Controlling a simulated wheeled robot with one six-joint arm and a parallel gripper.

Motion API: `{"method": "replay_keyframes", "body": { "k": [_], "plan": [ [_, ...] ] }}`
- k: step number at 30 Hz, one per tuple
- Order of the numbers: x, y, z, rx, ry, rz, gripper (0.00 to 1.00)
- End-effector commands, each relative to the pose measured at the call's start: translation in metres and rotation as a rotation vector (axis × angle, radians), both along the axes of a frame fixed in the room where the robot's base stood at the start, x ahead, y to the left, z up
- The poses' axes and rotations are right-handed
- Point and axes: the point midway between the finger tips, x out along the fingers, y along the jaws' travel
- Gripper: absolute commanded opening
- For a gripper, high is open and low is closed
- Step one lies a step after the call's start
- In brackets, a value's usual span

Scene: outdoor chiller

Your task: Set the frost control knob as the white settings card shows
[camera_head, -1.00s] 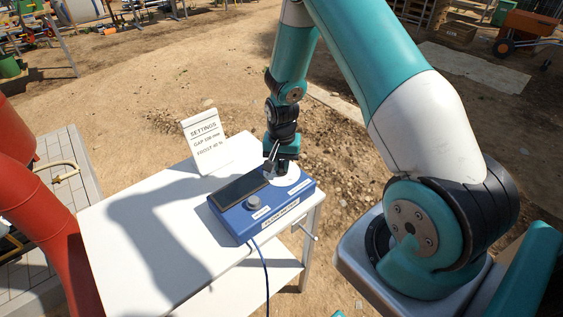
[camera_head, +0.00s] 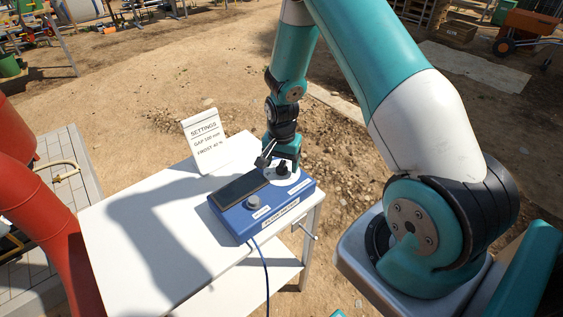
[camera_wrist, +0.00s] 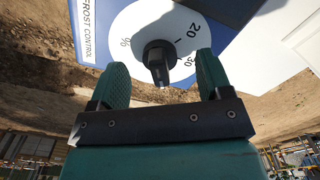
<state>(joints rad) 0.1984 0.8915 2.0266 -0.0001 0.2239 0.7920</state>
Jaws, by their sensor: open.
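The frost control knob (camera_head: 282,170) is black and sits on a white dial on the blue control box (camera_head: 243,222). In the wrist view the knob (camera_wrist: 158,55) points down toward my gripper, past the printed 30; 20 also shows, and no number is readable where it points. The white settings card (camera_head: 206,142) stands tilted behind the box; its small print appears to read frost 40 %. My gripper (camera_head: 279,158) is open just above and behind the knob. In the wrist view its fingertips (camera_wrist: 162,68) lie either side of the knob, apart from it.
A grey knob (camera_head: 253,202) and a dark display (camera_head: 241,188) are on the same box. The box stands on a white table (camera_head: 140,230) at its right end, with a blue cable (camera_head: 265,270) hanging off the front. The table's left part is clear.

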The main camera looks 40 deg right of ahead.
Motion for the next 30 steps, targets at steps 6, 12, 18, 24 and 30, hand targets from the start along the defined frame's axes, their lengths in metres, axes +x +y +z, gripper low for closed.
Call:
{"method": "replay_keyframes", "body": {
  "k": [6, 12, 18, 24, 30],
  "plan": [
    [0.0, 0.0, 0.029, 0.0, 0.0, 0.0, 0.72],
    [0.0, 0.0, 0.053, 0.0, -0.001, 0.0, 0.72],
    [0.0, 0.0, 0.069, 0.0, 0.0, 0.0, 0.72],
    [0.0, 0.0, 0.067, 0.0, 0.0, 0.0, 0.72],
    [0.001, 0.0, 0.071, 0.0, -0.001, 0.0, 0.72]
  ]
}}
